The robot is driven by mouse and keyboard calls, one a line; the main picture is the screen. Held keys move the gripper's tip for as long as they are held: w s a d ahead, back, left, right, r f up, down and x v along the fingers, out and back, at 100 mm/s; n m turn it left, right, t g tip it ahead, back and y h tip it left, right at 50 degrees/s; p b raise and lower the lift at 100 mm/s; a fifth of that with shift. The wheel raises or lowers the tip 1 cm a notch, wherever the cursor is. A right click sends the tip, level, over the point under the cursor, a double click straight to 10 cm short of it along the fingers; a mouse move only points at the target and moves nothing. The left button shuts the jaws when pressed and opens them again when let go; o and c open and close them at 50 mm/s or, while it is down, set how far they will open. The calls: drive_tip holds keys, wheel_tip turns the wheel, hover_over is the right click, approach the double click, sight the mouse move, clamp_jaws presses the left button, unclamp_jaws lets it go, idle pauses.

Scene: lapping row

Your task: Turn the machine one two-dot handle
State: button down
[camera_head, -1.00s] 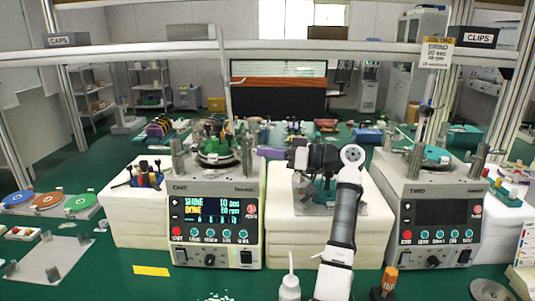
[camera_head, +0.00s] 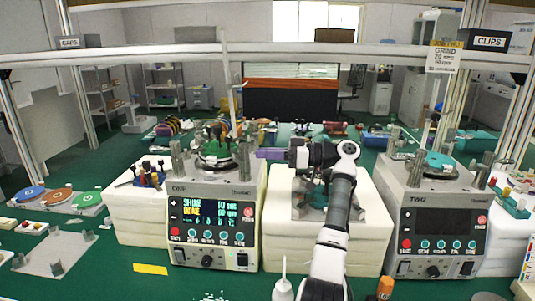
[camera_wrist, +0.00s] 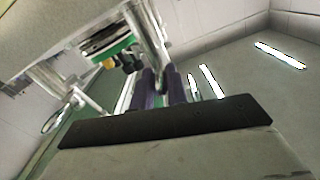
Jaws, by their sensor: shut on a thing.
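Machine one (camera_head: 215,215) is the left machine, with a lit screen reading SHINE, DONE, 10 sec and about 80 rpm. Silver upright posts stand around its green round plate (camera_head: 212,150). My gripper (camera_head: 262,153) reaches in from the right, its purple fingers at the machine's right-hand post (camera_head: 243,158). In the wrist view my gripper (camera_wrist: 162,88) has its fingers closed about a shiny metal handle (camera_wrist: 148,40). The dots are too small to make out, so I cannot tell which handle it is.
Machine two (camera_head: 435,215) stands at the right with a dark screen. White blocks (camera_head: 280,235) fill the space between the machines, under my arm. A white bottle (camera_head: 283,288) and an orange-capped bottle (camera_head: 385,288) stand in front. A frame bar (camera_head: 300,48) crosses above.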

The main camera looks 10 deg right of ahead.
idle(0.5)
drive_tip(key=c, duration=1.4)
unclamp_jaws()
drive_tip(key=d, duration=0.2)
drive_tip(key=s+d+b, duration=0.1)
drive_tip(key=d, duration=0.2)
drive_tip(key=d+b, duration=0.1)
drive_tip(key=d, duration=0.1)
drive_tip(key=shift+s+d, duration=0.15)
drive_tip(key=shift+s+f, duration=0.1)
